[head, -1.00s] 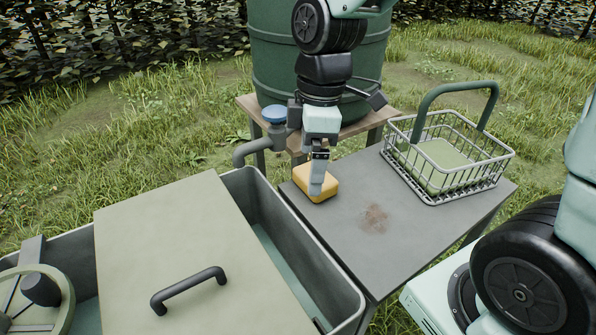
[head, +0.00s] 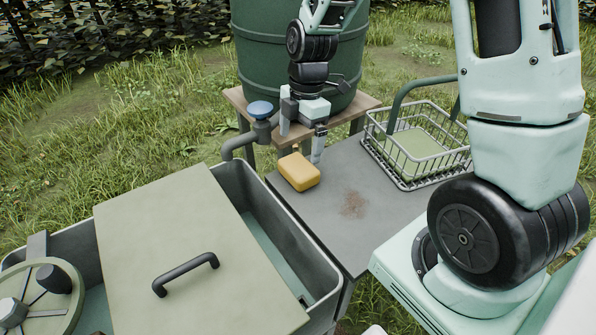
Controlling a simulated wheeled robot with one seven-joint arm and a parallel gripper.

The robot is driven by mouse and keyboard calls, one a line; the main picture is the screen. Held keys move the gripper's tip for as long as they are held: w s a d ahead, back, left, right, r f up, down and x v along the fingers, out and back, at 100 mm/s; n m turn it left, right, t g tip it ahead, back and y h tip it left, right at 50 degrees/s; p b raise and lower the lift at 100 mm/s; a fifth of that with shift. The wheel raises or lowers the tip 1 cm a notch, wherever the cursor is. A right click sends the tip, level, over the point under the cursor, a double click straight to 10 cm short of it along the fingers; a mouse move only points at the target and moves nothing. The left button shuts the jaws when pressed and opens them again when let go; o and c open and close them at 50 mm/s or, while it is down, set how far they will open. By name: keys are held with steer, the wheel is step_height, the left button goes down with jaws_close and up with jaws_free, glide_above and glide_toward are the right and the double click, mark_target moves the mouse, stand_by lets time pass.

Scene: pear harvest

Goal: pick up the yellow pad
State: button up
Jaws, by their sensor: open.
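The yellow pad (head: 299,172) lies flat on the grey table (head: 322,215), near its far left corner beside the trough. My gripper (head: 302,143) is open and empty just behind and above the pad. One finger is at the left, over the pipe side, and the other reaches down at the right, just past the pad's right end. I cannot tell whether that right finger touches the pad or the table. The pad is fully in view.
A wire basket (head: 370,148) with a green handle stands at the table's right. A brown stain (head: 353,204) marks the tabletop. The trough (head: 330,299) with a lid (head: 190,250) and black handle stands left. A blue-topped tap (head: 260,109) and green barrel (head: 252,60) stand behind.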

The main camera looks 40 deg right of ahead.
mark_target(299, 165)
steer(key=shift+a+f, duration=0.2)
steer(key=shift+f, duration=3.8)
steer(key=c, duration=0.8)
step_height(299, 165, up, 10)
steer(key=shift+r, duration=0.1)
steer(key=shift+o, duration=0.9)
steer(key=shift+p, duration=0.35)
